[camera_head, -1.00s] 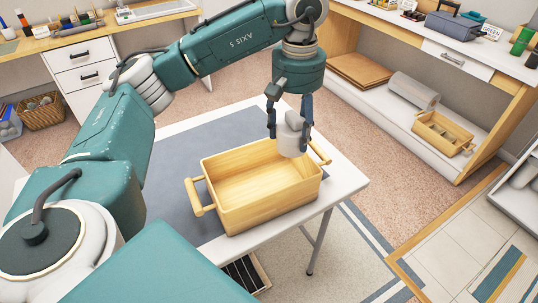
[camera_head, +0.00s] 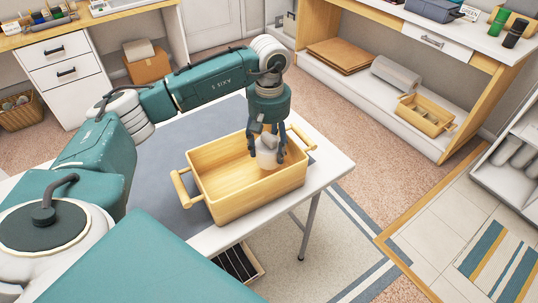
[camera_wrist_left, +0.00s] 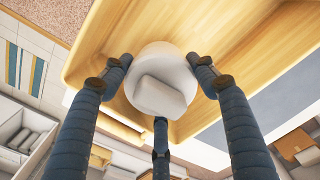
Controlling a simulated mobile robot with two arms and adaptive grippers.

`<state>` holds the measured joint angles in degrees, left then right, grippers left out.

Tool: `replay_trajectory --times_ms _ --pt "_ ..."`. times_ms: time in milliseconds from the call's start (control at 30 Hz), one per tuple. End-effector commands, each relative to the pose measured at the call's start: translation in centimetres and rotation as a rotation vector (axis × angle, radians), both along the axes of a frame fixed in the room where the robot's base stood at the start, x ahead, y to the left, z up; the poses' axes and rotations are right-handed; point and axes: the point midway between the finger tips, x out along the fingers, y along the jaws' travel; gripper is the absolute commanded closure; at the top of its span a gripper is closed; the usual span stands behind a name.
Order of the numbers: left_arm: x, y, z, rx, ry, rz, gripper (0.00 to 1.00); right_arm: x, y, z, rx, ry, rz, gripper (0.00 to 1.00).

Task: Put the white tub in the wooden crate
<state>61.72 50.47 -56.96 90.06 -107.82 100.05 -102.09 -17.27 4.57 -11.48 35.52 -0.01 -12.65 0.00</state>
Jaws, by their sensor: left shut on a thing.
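The wooden crate (camera_head: 230,190), pale yellow with a handle at each end, stands upright on the table. My left gripper (camera_head: 267,156) points down over the crate's right part and is shut on the white tub (camera_head: 267,158). The tub sits between its fingers, low at the crate's opening. In the left wrist view, the fingers surround the tub (camera_wrist_left: 160,75), with the crate's wooden inside (camera_wrist_left: 240,35) behind it. I cannot tell whether the tub touches the crate's floor. My right gripper is not in view.
The table has a white edge (camera_head: 335,178) and a grey mat (camera_head: 160,175) beneath the crate. A shelf at the back right holds a smaller wooden box (camera_head: 426,114) and a grey roll (camera_head: 396,74). The mat left of the crate is clear.

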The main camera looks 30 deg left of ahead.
Motion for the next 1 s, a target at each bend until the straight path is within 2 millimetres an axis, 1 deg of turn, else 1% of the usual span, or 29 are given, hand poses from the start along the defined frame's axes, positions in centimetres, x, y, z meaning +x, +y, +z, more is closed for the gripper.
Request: replay_trajectory --times_ms 133,300,367,600,733,767,800,833,1000 --pt "-0.1 0.0 -1.1 -0.001 0.003 -0.001 0.7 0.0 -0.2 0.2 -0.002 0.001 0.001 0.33" --pt "-0.1 -0.1 -3.7 -0.002 0.004 -0.001 0.7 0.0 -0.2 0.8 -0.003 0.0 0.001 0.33" --pt "-0.1 -0.1 -4.2 -0.001 0.002 -0.001 0.7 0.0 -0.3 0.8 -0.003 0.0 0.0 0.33" --pt "0.0 0.0 -4.4 -0.001 -0.001 -0.001 0.7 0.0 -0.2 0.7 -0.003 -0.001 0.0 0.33" --pt "0.0 0.0 -4.9 -0.001 -0.001 -0.001 0.7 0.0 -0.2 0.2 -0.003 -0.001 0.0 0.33" --pt "0.0 0.0 -4.7 0.0 0.0 -0.001 0.35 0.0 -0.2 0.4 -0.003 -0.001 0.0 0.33" --pt "0.0 0.0 -4.7 -0.001 0.001 -0.001 0.27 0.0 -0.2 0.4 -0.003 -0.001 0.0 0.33" --pt "0.0 0.0 -4.7 -0.001 0.001 -0.001 0.22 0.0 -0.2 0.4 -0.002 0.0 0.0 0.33" --pt "0.0 0.0 -4.7 -0.001 0.001 -0.001 0.22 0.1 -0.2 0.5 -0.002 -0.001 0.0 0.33"
